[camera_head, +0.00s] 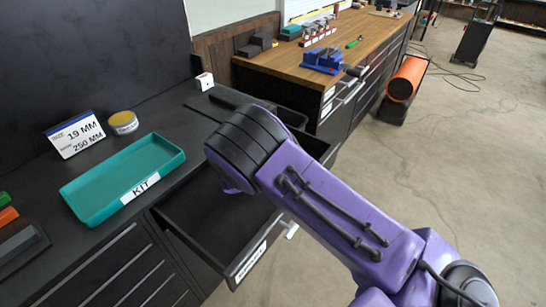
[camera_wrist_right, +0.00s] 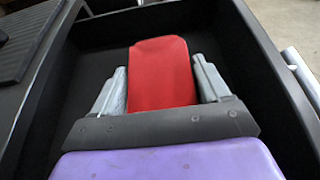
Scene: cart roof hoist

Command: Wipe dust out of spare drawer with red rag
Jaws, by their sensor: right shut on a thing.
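The open drawer (camera_head: 220,212) is black inside and sticks out below the dark worktop in the head view. Its label on the front is too small to read. The wrist view shows the drawer's dark floor and right wall (camera_wrist_right: 262,62). The red rag (camera_wrist_right: 160,62) sits between the fingers of my right gripper (camera_wrist_right: 160,75), inside or just above the drawer. I cannot tell whether the rag touches the floor. My purple right arm covers the gripper and rag in the head view. No dust is distinguishable. My left gripper is not in view.
A teal KIT tray (camera_head: 95,208), a card (camera_head: 75,134) reading 19 MM and 250 MM, and a yellow-lidded tin (camera_head: 123,122) stand on the worktop. A wooden bench (camera_head: 300,68) with a blue vise (camera_head: 322,60) stands behind. Open floor lies to the right.

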